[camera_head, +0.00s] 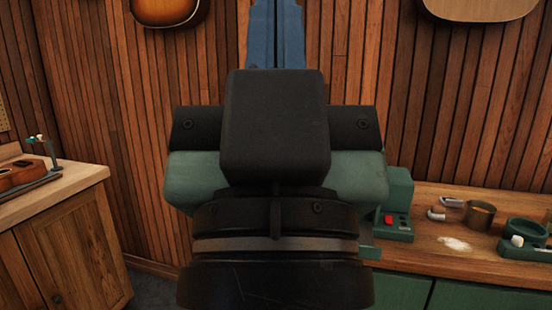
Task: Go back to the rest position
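My gripper (276,35) is raised in the centre of the head view, seen from behind. Its blue fingers point up at the top edge of the picture, side by side with only a thin dark line between them, and their tips are cut off. My dark wrist and the black camera block hide most of the hand. I cannot see anything held between the fingers. The arm stands in front of the wood-slat wall (110,130).
On the right, a wooden bench (420,258) carries a green machine with a red switch (396,215), a brass cup (480,214), white powder (455,244) and a green holder (525,240). On the left, a cabinet (75,250) bears a ukulele (22,174). Instruments hang above.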

